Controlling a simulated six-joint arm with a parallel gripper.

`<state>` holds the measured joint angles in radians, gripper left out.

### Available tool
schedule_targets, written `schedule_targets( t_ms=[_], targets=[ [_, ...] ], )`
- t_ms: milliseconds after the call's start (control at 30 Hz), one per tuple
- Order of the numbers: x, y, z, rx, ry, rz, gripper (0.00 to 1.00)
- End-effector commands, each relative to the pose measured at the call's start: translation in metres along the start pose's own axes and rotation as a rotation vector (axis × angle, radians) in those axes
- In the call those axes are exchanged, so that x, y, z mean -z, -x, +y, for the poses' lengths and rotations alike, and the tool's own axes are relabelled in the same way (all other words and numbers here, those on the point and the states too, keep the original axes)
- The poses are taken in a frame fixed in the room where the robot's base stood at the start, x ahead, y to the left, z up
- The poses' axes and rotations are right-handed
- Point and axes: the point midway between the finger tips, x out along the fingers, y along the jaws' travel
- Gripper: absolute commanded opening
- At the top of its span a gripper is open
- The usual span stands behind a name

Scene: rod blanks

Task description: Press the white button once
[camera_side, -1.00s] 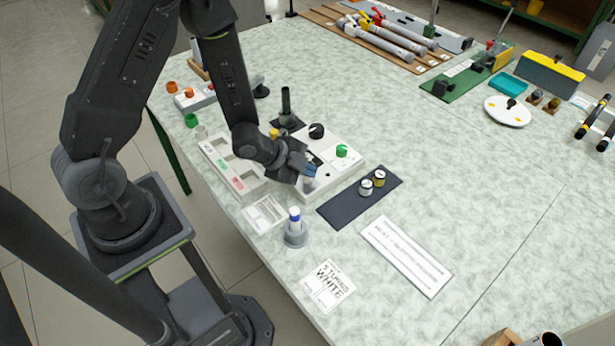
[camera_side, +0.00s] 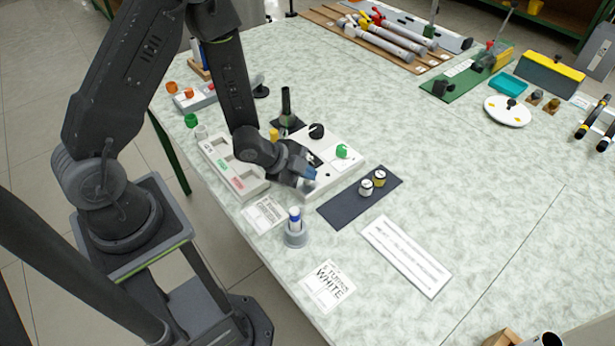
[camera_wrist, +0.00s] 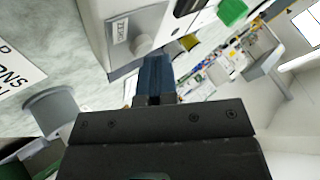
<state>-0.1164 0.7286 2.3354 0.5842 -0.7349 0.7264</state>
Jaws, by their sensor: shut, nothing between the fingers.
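The white control box (camera_side: 335,171) stands on the table, with a black knob (camera_side: 316,131) and a green knob (camera_side: 342,151) on top. My gripper (camera_side: 308,174) is shut and empty, its blue fingertips low over the box's near-left end. In the wrist view, a pale round button (camera_wrist: 143,45) on a grey labelled plate (camera_wrist: 131,24) shows just beside the blue fingertips (camera_wrist: 156,62). I cannot tell whether they touch it. In the side view my gripper largely hides that spot.
A grey holder (camera_side: 296,236) with a blue-and-white piece stands in front of the box. A dark mat (camera_side: 340,208) with two small knobs lies to the right. A white tray (camera_side: 232,165) lies left.

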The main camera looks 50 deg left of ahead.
Motion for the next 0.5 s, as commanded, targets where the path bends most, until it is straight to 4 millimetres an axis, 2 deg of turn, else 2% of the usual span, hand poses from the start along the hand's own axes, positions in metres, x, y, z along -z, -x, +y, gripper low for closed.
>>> schedule_targets(
  t_ms=[500],
  targets=[
    [0.0038, 0.0054, -0.0039, 0.000, 0.001, -0.001, 0.00]
  ],
)
